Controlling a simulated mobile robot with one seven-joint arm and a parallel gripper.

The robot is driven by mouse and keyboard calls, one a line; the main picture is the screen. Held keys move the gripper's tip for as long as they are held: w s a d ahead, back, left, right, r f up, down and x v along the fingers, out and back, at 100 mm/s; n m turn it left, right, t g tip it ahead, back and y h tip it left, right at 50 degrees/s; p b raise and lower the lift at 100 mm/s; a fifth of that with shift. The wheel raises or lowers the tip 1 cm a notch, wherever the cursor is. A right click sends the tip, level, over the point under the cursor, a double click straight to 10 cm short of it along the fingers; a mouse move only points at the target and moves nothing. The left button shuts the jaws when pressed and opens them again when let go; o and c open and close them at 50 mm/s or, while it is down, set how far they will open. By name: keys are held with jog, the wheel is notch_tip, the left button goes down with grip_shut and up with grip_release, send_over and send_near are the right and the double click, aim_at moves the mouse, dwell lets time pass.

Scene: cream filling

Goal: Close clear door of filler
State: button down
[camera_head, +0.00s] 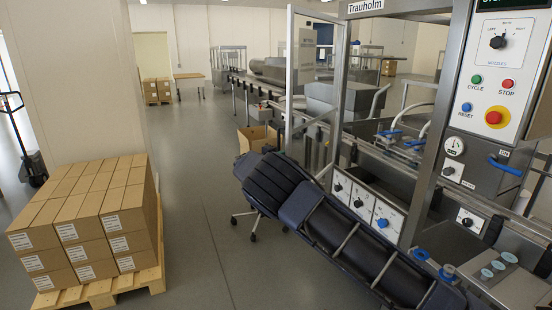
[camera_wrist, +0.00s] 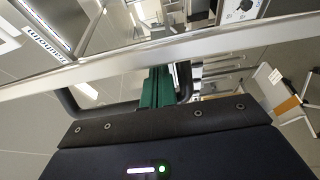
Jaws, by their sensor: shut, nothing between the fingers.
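The filler's clear door (camera_head: 290,75) is a metal-framed see-through panel. In the head view it stands open, swung out from the machine front beside the Trauholm sign. My gripper (camera_wrist: 158,70) shows in the wrist view with its green fingers together and empty. A pale metal bar (camera_wrist: 230,42), apparently part of the door frame, crosses that view just beyond the fingertips. I cannot tell whether the fingers touch it. In the head view my arm reaches from the lower right towards the door's lower part, and the gripper cannot be made out there.
The filler's control panel (camera_head: 497,75) is at the upper right, with dials (camera_head: 362,205) lower on its front. Stacked cartons (camera_head: 85,225) stand on a pallet at the left. An open carton (camera_head: 257,138) lies behind my arm. The floor between pallet and arm is clear.

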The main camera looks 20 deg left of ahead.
jog(key=shift+x, duration=1.4)
